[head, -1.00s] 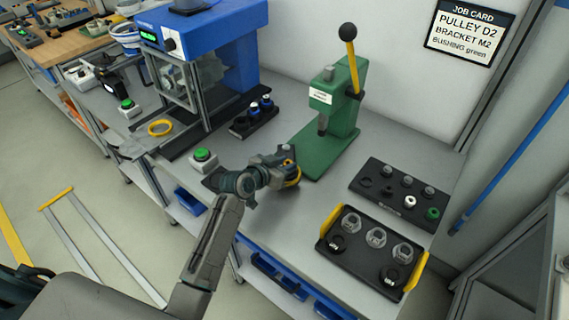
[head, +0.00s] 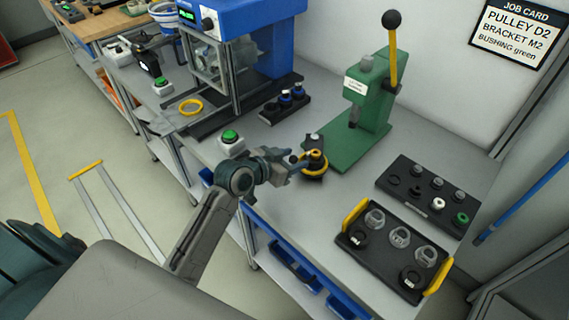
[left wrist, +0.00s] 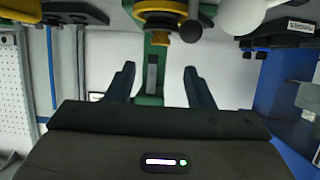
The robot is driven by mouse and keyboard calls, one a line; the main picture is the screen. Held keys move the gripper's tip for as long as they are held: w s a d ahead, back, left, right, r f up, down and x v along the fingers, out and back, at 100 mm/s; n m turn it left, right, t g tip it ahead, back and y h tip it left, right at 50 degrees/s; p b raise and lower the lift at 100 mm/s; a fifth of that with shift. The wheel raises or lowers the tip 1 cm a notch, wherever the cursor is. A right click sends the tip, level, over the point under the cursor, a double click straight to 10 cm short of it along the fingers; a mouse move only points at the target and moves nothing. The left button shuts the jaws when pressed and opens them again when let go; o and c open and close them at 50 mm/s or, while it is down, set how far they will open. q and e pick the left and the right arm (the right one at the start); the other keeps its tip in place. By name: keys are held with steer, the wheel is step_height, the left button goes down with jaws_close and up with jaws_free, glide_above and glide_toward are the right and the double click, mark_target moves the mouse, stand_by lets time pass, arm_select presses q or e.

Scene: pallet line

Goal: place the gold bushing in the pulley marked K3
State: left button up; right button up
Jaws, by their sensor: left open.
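My left gripper (head: 303,161) is open; its two dark fingers stand apart in the left wrist view (left wrist: 158,78) with nothing between them. Just beyond its tips is a round gold-and-dark piece (head: 316,154) with a wider yellow ring at its base. A gold disc with a dark knob shows at the top of the left wrist view (left wrist: 161,8). I cannot tell whether this is the gold bushing alone or a bushing seated in a pulley. My right gripper is not in view.
A green press (head: 372,110) stands behind the gripper. A black rack (head: 403,193) holds small grey, white and green parts. A blue machine (head: 270,35), a green button (head: 229,135) and a rack with blue-topped parts (head: 270,113) are to the left.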

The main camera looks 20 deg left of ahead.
arm_select(q)
steer(key=shift+v, duration=1.6)
